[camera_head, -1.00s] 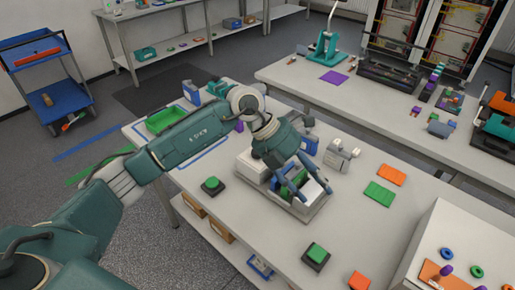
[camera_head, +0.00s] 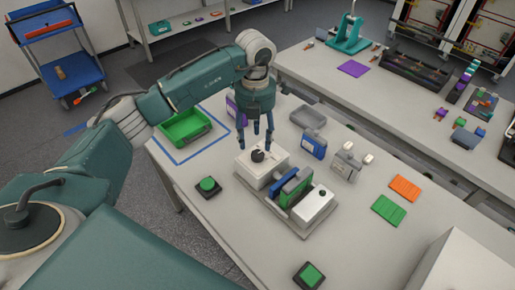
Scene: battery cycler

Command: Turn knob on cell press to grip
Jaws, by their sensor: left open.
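The cell press (camera_head: 301,225) stands on the near table. It has a white block with a black knob (camera_head: 258,156) on top, blue and green upright plates in its middle and a white block at its right end. My left gripper (camera_head: 255,142) points straight down, its fingers spread and empty. Its fingertips are just above and behind the knob, and they look clear of it. The knob's pointer direction is too small to read surely. My right gripper is not in view.
A green button (camera_head: 207,184) sits left of the press and another (camera_head: 309,276) in front. A green bin (camera_head: 185,126) stands behind left. A blue device (camera_head: 314,144) and a grey fixture (camera_head: 345,163) stand behind the press. Green (camera_head: 389,210) and orange plates (camera_head: 405,188) lie right.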

